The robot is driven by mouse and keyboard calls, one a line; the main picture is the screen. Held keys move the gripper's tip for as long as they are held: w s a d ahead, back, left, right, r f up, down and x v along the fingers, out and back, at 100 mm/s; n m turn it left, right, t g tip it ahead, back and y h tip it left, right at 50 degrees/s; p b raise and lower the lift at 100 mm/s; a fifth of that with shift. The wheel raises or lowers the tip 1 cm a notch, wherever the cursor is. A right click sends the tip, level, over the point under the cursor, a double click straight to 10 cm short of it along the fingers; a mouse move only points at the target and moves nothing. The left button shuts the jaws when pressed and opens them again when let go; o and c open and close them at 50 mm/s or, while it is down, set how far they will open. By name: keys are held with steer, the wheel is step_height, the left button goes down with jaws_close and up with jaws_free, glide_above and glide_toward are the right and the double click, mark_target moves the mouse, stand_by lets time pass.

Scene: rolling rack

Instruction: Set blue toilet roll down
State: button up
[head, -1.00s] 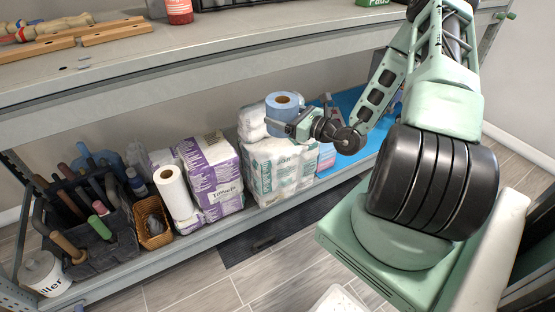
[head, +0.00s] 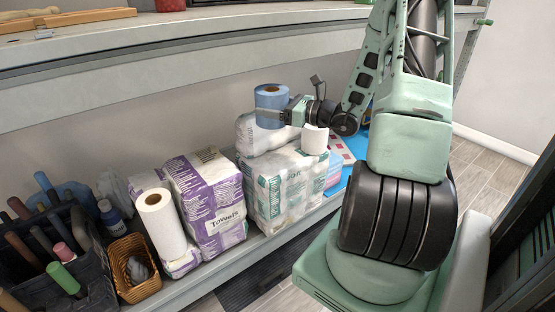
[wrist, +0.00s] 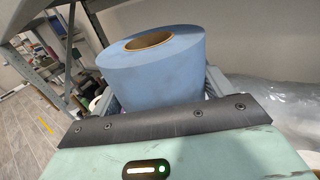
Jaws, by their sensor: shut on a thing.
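The blue toilet roll (head: 270,97) is upright with its brown core facing up. My gripper (head: 284,110) is shut on it from the right in the head view. In the wrist view the roll (wrist: 155,75) fills the space between the fingers (wrist: 160,98). In the head view the roll appears at the top of a white plastic-wrapped pack (head: 262,138). I cannot tell whether its underside touches that pack.
A larger wrapped pack (head: 285,190) stands below, with a small white roll (head: 314,140) on it. Purple towel packs (head: 205,190), a white paper roll (head: 162,222) and a wicker basket (head: 133,268) stand left on the lower shelf. The upper shelf edge (head: 150,85) runs behind and above.

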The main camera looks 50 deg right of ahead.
step_height(320, 180, down, 16)
steer(key=b, duration=0.4)
steer(key=shift+b, duration=0.4)
steer(key=shift+f, duration=0.1)
steer(key=shift+f, duration=0.1)
steer(key=o, duration=1)
steer(key=shift+s+r, duration=0.15)
steer(key=shift+r, duration=0.05)
steer(key=p+v, duration=0.2)
steer(key=v, duration=0.9)
steer(key=shift+s+d, duration=0.15)
steer(key=shift+s, duration=0.2)
steer(key=shift+s, duration=0.1)
